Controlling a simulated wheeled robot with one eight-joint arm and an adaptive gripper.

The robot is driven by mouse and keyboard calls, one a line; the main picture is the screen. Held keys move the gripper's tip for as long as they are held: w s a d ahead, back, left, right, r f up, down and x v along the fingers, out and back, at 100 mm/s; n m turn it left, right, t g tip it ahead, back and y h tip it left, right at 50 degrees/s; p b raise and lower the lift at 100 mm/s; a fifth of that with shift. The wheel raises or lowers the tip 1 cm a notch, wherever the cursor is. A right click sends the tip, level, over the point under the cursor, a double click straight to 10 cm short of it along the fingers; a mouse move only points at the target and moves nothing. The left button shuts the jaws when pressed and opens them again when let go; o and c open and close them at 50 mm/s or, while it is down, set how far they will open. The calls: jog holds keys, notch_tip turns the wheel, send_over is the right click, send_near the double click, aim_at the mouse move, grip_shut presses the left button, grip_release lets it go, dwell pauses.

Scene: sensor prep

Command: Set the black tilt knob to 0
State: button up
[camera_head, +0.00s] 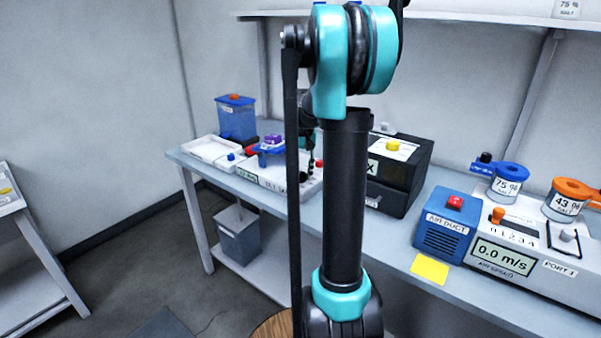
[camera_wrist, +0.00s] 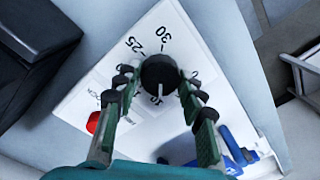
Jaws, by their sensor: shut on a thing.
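The black tilt knob (camera_wrist: 159,71) sits on a white panel (camera_wrist: 200,30) in the wrist view. Its white pointer line points toward the bottom of that view. Marks reading about 25 and 30 stand above the knob; the marks near the fingers are partly covered, so I cannot read the exact setting. My gripper (camera_wrist: 159,86) has its green and black fingers on both sides of the knob and is shut on it. In the head view my arm hides the knob, and only part of the gripper (camera_head: 309,150) shows above the white device (camera_head: 262,181).
A red button (camera_wrist: 93,122) and a blue part (camera_wrist: 236,147) lie close to the fingers. A black box (camera_head: 411,176) with a yellow button stands to the right. Farther right are a blue air duct unit (camera_head: 448,226) and an air speed device (camera_head: 502,258).

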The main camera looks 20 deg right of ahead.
jog(key=n, duration=0.4)
jog(key=shift+n, duration=0.3)
jog(key=n, duration=0.3)
jog(key=shift+n, duration=0.3)
jog(key=n, duration=0.4)
jog(key=shift+w+g, duration=0.1)
jog(key=shift+g, duration=0.3)
jog(key=n, duration=0.4)
jog(key=shift+n, duration=0.3)
jog(key=o, duration=1.2)
jog(key=shift+c, duration=0.2)
